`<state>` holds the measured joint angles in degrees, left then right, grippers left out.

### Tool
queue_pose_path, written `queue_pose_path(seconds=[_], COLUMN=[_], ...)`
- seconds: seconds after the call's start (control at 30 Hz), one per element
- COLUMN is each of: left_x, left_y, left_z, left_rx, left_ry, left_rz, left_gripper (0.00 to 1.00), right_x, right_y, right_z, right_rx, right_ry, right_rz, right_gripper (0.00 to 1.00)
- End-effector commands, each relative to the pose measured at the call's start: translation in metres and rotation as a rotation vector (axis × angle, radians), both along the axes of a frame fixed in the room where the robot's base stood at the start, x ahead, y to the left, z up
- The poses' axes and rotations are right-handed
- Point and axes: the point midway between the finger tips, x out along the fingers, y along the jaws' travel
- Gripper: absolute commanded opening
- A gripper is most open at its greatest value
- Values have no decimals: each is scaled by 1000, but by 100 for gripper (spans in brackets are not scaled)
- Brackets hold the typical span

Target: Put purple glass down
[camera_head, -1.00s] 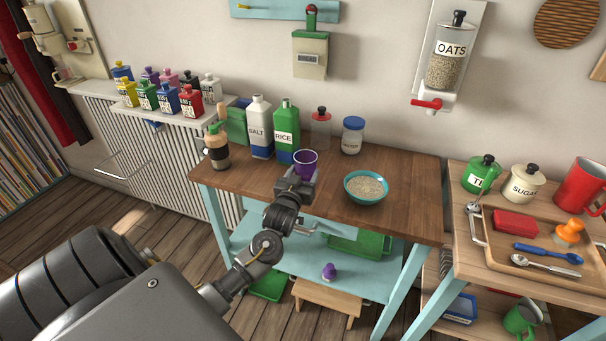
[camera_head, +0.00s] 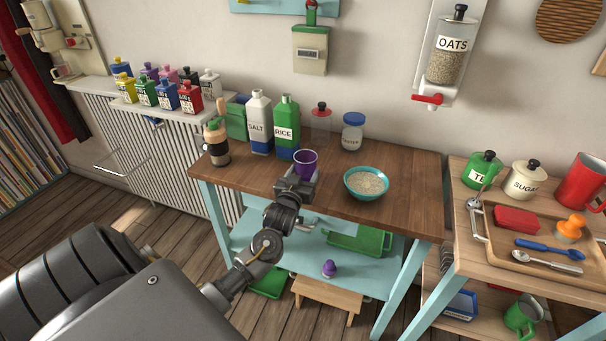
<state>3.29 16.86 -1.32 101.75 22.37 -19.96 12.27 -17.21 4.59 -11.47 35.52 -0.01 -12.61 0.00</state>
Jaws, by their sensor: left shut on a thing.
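The purple glass (camera_head: 305,163) is upright at the middle of the wooden-topped table (camera_head: 405,209), near the green rice bottle. My left gripper (camera_head: 301,178) is shut on the glass from the front and covers its lower part. Whether the glass's base touches the table top is hidden by the gripper. My right gripper is not in view.
A teal bowl of oats (camera_head: 365,196) stands just right of the glass. The table's right part is clear.

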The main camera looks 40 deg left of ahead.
Motion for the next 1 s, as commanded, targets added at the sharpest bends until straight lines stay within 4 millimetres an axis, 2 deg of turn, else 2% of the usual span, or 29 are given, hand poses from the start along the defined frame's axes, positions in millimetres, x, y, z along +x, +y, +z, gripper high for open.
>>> queue_pose_path(seconds=[0.3,0.33,0.5,0.83,1.0], left_x=[0,0,0,-4,-26], left_y=[0,0,0,-2,-11], left_z=[-5,-4,-4,-6,-7], left_rx=[1,1,0,0,-2], left_ry=[-2,-2,-1,1,0], left_rz=[0,0,0,0,-1], left_gripper=[26,64,85,85,85], right_x=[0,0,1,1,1], right_y=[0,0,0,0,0], right_z=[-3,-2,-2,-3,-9], right_rx=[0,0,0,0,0], right_ry=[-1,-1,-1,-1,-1], right_rz=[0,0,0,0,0], right_gripper=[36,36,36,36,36])
